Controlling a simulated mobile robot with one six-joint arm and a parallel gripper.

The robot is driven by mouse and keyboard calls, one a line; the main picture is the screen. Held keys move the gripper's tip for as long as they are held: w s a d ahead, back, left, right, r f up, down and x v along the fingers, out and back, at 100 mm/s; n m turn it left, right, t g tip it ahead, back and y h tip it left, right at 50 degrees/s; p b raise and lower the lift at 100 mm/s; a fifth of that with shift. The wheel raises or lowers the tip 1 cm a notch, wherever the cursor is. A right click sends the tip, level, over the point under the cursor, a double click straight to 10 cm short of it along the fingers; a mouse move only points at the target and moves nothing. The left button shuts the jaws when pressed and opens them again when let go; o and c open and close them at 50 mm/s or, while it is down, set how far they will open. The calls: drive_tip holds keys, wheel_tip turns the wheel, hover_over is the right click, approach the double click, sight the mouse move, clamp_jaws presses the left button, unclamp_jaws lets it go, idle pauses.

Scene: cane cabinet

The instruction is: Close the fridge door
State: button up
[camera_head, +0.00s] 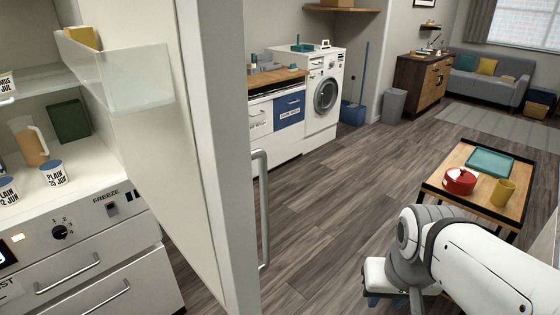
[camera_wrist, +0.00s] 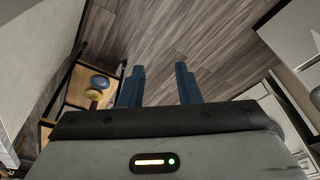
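The fridge door (camera_head: 224,150) stands open in the head view, swung out to the right of the fridge interior (camera_head: 60,130). Its inner side faces left and carries a clear door bin (camera_head: 125,78). A vertical grey handle (camera_head: 263,210) sits on the outer side. My gripper shows in the wrist view with two blue fingers (camera_wrist: 159,88) spread apart and nothing between them. In the head view my arm is at the lower right, to the right of the handle and apart from it. The gripper's fingers are mostly hidden there behind the arm.
A small table (camera_head: 460,195) with a red pot (camera_head: 460,181), a teal tray (camera_head: 491,162) and a yellow cup (camera_head: 502,192) stands at the right. A washing machine (camera_head: 322,95) and counter stand behind. Wooden floor (camera_head: 330,190) is clear between the door and table.

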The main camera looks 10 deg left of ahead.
drive_tip(key=a+r+m+g+y+p, duration=0.6)
drive_tip(key=a+r+m+y+p, duration=0.15)
drive_tip(key=a, duration=0.25)
drive_tip(key=w+a+r+m+g+y+p, duration=0.1)
drive_tip(key=w+a+r+m+y+p, duration=0.4)
drive_tip(key=w+r+m+y, duration=0.4)
drive_tip(key=s+a+n+p, duration=0.1)
drive_tip(key=s+a, duration=0.1)
drive_tip(key=a, duration=0.5)
drive_tip(key=shift+r+y, duration=0.35)
drive_tip(key=shift+y, duration=0.1)
drive_tip(key=shift+a, duration=0.1)
drive_tip(key=shift+c, duration=0.2)
clamp_jaws()
